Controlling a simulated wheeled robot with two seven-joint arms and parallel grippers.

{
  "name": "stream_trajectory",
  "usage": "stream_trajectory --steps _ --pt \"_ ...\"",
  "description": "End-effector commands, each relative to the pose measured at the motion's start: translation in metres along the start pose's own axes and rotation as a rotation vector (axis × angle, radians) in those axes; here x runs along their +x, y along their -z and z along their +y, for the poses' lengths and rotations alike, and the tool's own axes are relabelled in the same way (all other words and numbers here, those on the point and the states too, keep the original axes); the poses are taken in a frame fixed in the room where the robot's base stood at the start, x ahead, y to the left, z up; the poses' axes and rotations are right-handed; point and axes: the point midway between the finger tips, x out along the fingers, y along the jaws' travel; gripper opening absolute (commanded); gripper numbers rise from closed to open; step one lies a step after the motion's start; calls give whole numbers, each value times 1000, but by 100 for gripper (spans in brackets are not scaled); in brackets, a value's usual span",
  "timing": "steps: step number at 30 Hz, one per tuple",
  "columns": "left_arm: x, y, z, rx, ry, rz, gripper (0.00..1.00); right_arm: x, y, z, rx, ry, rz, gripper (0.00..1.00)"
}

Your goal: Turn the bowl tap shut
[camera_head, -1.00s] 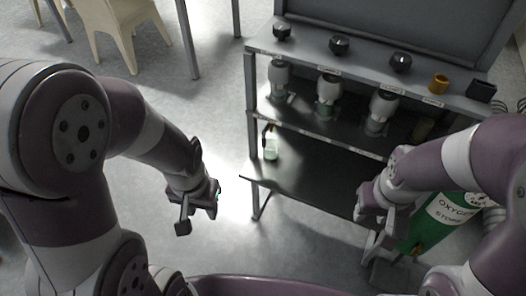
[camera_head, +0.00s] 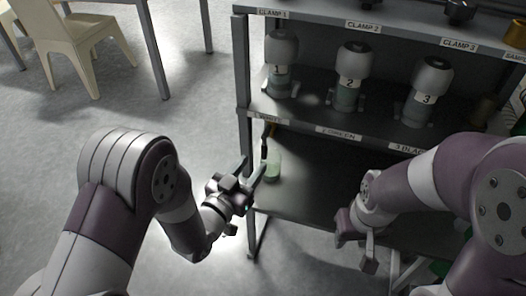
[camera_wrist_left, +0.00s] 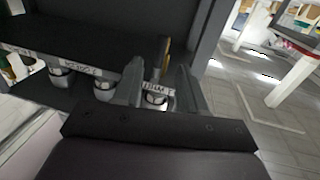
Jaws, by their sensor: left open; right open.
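I cannot make out for sure which part is the bowl tap. My left gripper (camera_head: 250,167) is open and empty, just left of the green vessel in the head view. In the left wrist view its fingers (camera_wrist_left: 157,72) frame a shelf label and a round pale vessel (camera_wrist_left: 155,99). My right gripper (camera_head: 357,243) is open at the rack's front.
The rack's left post (camera_head: 243,85) stands close to my left gripper. Labelled shelf edges run across the rack. A cream chair (camera_head: 75,40) stands far left.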

Motion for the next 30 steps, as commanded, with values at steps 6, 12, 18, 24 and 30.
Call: stream_trajectory --steps 6,12,18,24,30 --pt "50 -3 0 0 -1 0 41 13 -2 0 0 0 0 43" --pt "69 -2 0 0 1 -3 41 16 -2 0 0 0 0 43" --pt "70 -1 0 0 1 -3 41 15 -2 0 0 0 0 43" --pt "70 -1 0 0 1 -3 0 15 -2 0 0 0 0 43" --pt "71 -1 -1 -3 1 -2 0 16 -2 0 0 0 0 43"
